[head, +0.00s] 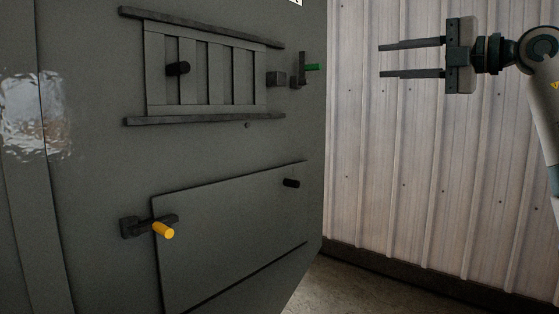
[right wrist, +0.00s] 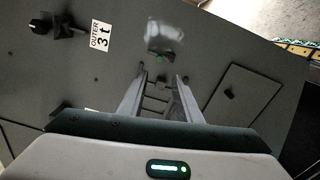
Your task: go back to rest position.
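My right gripper (head: 383,60) is at the upper right of the head view, its two fingers parallel, apart and pointing left. Nothing is between them there. The gripper is also in the right wrist view (right wrist: 160,82), where the spread fingers point toward the grey enclosure. In the head view it appears to the right of the enclosure (head: 90,175), in front of the pale ribbed wall and touching nothing visible. My left gripper is not in view.
The enclosure has a slatted panel (head: 236,78) between rails, a green-handled latch (head: 312,68), and a lower panel (head: 230,235) with a yellow-handled latch (head: 163,230) and black knob (head: 291,183). An "OUTER" label (right wrist: 100,36) shows in the wrist view.

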